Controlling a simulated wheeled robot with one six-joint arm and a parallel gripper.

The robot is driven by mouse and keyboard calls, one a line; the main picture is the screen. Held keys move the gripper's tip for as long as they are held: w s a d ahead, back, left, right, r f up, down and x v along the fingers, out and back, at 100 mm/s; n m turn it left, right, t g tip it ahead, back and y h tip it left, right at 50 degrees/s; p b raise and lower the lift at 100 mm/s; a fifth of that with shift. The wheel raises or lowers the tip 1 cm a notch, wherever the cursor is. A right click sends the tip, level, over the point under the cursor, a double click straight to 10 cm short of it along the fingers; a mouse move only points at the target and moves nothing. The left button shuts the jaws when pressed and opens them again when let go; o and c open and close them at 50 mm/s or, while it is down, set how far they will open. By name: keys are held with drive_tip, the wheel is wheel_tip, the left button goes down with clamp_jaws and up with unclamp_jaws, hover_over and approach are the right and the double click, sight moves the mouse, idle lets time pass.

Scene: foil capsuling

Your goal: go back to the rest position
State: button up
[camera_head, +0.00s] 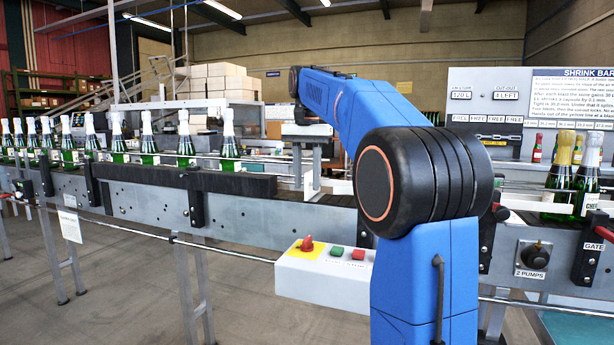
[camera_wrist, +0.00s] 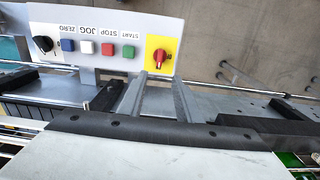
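My arm (camera_head: 430,270) is blue with black joints and stands in front of the conveyor in the head view. The wrist view looks down, upside down, on the control box (camera_wrist: 95,22), with a red switch (camera_wrist: 160,57) on a yellow plate and several buttons. A pale surface with a black edge (camera_wrist: 150,130) fills the bottom of that view.
A conveyor (camera_head: 140,205) runs across the head view with several white-topped green bottles (camera_head: 228,142) on it. The control box (camera_head: 320,280) sits on its front, partly behind my arm. A gold-topped bottle (camera_head: 560,175) and a white-topped one (camera_head: 588,175) stand at right. Floor at lower left is clear.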

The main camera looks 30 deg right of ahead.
drive_tip(key=shift+r, duration=0.4)
drive_tip(key=s+a+f+n+t, duration=0.1)
drive_tip(key=s+a+f+n, duration=0.2)
drive_tip(key=s+a+f, duration=0.4)
drive_tip(key=s+a+f+n+t, duration=0.1)
drive_tip(key=s+a+f+n, duration=0.15)
drive_tip(key=s+f, duration=0.45)
drive_tip(key=s+a+f+n+t, duration=0.1)
drive_tip(key=s+a+f+n, duration=0.1)
drive_tip(key=s+f, duration=0.6)
drive_tip(key=s+a+f+n+t, duration=0.1)
drive_tip(key=s+a+f+n, duration=0.2)
drive_tip(key=s+f, duration=0.6)
drive_tip(key=shift+a+f+t, duration=0.4)
drive_tip(key=shift+a+f, duration=0.05)
drive_tip(key=shift+f, duration=0.1)
drive_tip(key=shift+c, duration=0.3)
